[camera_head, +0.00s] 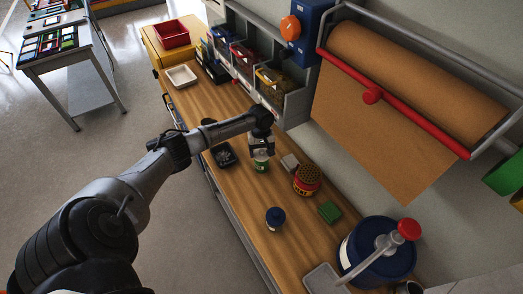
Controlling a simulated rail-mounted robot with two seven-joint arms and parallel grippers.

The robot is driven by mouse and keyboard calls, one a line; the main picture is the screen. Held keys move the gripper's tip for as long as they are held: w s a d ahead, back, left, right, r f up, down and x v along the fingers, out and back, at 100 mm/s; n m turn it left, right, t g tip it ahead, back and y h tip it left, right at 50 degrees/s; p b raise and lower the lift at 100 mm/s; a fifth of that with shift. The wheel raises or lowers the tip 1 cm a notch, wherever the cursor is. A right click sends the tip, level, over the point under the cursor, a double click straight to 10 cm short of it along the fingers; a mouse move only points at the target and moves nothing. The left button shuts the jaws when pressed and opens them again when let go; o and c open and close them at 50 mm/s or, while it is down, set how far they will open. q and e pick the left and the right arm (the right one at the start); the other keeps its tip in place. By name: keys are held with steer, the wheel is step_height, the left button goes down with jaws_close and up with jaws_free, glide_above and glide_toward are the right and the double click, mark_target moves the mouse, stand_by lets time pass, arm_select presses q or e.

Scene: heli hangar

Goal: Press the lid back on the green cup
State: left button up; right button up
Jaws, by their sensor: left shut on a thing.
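The green cup (261,166) stands upright on the wooden bench, a small container with a pale upper part and a green band. My left gripper (262,150) points down right over it, with its fingers shut at the cup's top. The lid is mostly hidden between the fingers and is too small to make out. I cannot tell whether it sits flush on the rim. My right gripper is not in view.
On the wooden bench (240,200), a black tray (223,155) lies left of the cup. A red-and-yellow tin (307,180), green block (329,212), blue-lidded jar (275,218) and big blue canister (375,255) stand to the right. Bins (283,85) line the back.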

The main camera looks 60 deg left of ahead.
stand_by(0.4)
arm_select(q)
steer(key=o, duration=0.9)
steer(key=shift+r+p, duration=3.5)
steer(key=shift+p, duration=0.95)
jaws_close()
